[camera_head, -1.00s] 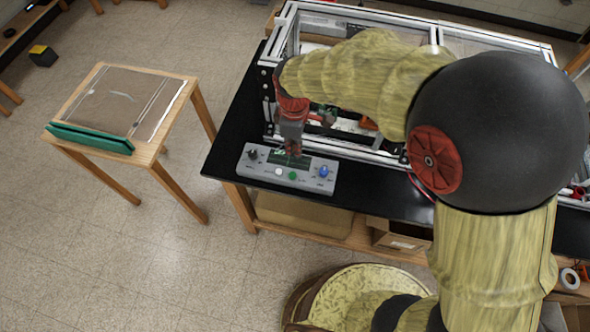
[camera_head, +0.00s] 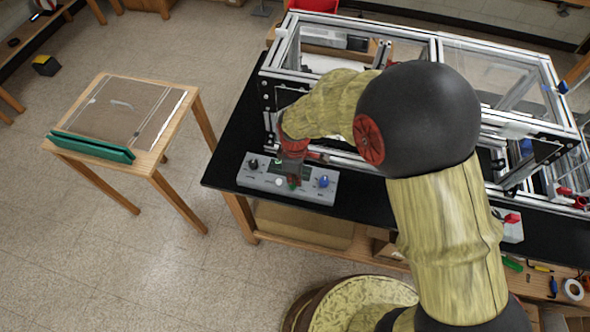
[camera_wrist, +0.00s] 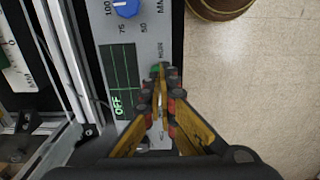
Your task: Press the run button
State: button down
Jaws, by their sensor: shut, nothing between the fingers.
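The grey control box (camera_head: 262,184) lies at the front left of the black bench. It bears a black knob (camera_head: 253,164), a white button (camera_head: 278,182), a green button and a blue knob (camera_head: 323,181). In the wrist view the green button (camera_wrist: 155,69) shows at the tips of my gripper (camera_wrist: 163,75), mostly covered by them. The box's screen (camera_wrist: 122,90) reads OFF. In the head view my gripper (camera_head: 292,178) points down over the box, shut and empty. I cannot tell whether the tips touch the button.
An aluminium extrusion frame (camera_head: 350,160) stands on the bench just behind the box. A wooden side table (camera_head: 160,150) with a clear sheet and a green strip stands to the left. Open floor lies in front and between them.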

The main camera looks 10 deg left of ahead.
aim_at(296, 190)
jog(key=shift+f, duration=1.25)
jog(key=shift+f+b, duration=0.6)
jog(key=shift+f, duration=0.3)
jog(key=shift+s+d+f, duration=0.15)
jog(key=shift+s+d, duration=0.05)
jog(key=shift+s, duration=0.1)
jog(key=shift+r+p, duration=0.45)
notch_tip(296, 190, up, 14)
jog(key=p, duration=0.2)
jog(key=shift+w+a, duration=0.2)
jog(key=shift+w, duration=0.15)
jog(key=shift+r, duration=0.1)
